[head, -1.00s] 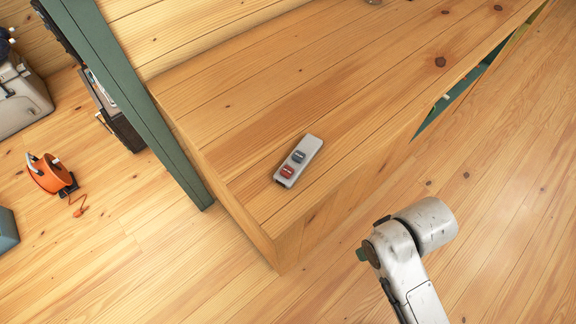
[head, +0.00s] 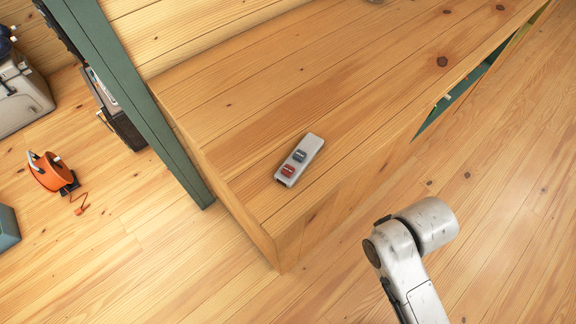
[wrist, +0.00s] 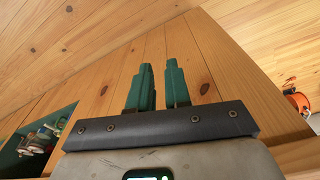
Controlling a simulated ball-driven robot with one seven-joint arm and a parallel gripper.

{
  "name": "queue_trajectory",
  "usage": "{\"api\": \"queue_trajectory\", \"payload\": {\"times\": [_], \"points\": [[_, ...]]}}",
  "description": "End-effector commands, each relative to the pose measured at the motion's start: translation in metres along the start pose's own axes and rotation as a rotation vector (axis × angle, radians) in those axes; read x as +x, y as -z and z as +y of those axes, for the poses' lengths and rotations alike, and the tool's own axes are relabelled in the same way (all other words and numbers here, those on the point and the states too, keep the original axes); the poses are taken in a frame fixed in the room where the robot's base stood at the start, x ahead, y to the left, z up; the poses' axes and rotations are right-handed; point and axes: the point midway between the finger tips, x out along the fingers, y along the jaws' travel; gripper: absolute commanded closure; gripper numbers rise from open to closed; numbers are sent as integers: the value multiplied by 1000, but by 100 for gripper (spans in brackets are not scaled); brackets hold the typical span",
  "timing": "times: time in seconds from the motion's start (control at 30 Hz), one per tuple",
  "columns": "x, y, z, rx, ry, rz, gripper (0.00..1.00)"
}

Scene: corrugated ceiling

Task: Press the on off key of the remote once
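The remote (head: 299,160) lies flat on the wooden bench top near its left front corner in the head view. It is light grey with a dark grey key (head: 299,156) and a red key (head: 288,171); any markings on them are too small to read. My gripper is outside the head view, where only my arm shows at the lower right. In the wrist view my gripper (wrist: 159,70) has two green stepped fingers with a narrow gap between them and nothing held.
The bench top (head: 360,90) is clear around the remote. A green post (head: 135,100) stands at the bench's left end. An orange cable reel (head: 50,172) and a grey case (head: 22,95) are on the floor at left. Open shelving (wrist: 40,138) shows in the wrist view.

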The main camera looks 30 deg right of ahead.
Motion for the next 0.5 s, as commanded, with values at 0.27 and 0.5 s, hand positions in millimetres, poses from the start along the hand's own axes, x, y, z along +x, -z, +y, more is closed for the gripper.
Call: {"api": "queue_trajectory", "payload": {"times": [0.27,0.5], "points": [[0,0,0,0,0,0,100],[0,0,0,0,0,0,100]]}}
